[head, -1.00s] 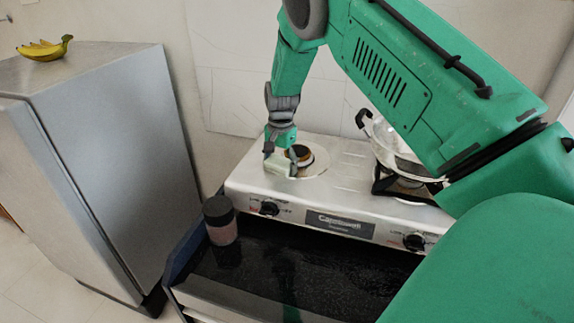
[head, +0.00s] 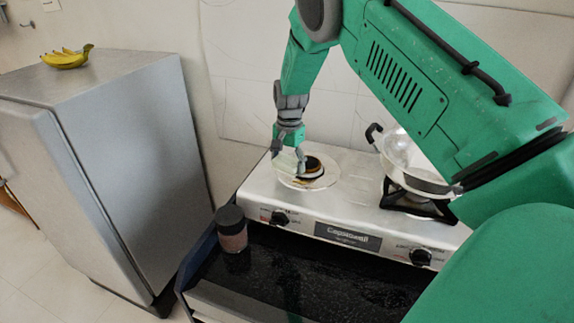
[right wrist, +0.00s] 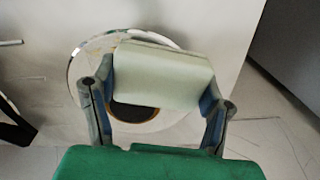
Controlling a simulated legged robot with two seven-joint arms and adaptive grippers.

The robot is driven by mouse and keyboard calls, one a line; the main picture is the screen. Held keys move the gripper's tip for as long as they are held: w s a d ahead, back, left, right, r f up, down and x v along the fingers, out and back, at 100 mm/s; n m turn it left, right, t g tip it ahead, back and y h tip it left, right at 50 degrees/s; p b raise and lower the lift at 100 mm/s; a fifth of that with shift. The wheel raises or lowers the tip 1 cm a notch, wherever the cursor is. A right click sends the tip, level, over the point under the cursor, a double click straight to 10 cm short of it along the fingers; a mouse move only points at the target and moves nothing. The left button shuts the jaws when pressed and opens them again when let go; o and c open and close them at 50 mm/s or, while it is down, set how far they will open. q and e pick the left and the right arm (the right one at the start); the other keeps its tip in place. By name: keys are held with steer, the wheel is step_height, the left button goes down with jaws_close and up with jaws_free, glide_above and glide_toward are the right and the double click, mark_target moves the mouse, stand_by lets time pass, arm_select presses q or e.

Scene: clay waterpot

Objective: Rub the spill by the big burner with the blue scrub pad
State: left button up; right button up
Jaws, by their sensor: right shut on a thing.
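My right gripper (head: 289,152) is shut on a pale grey-green block-shaped pad (right wrist: 165,76), which looks paler than blue. It holds the pad low at the left side of the left burner (head: 313,168); whether the pad touches the stove top cannot be told. The pad also shows in the head view (head: 286,162). In the right wrist view the pad partly covers the dark burner (right wrist: 133,112) and its round plate (right wrist: 88,60). Brownish-yellow marks show around the burner; the spill's exact outline is unclear. My left gripper is not in view.
The silver stove (head: 350,205) has a glass-lidded pan (head: 415,165) on its right burner. A dark-lidded jar (head: 232,232) stands on the black counter (head: 290,265) in front. A grey fridge (head: 125,170) with bananas (head: 67,59) on top is at left.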

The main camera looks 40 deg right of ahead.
steer(key=shift+r+p, duration=0.5)
steer(key=shift+r, duration=0.45)
step_height(320, 180, up, 3)
steer(key=p, duration=0.3)
steer(key=shift+r, duration=0.1)
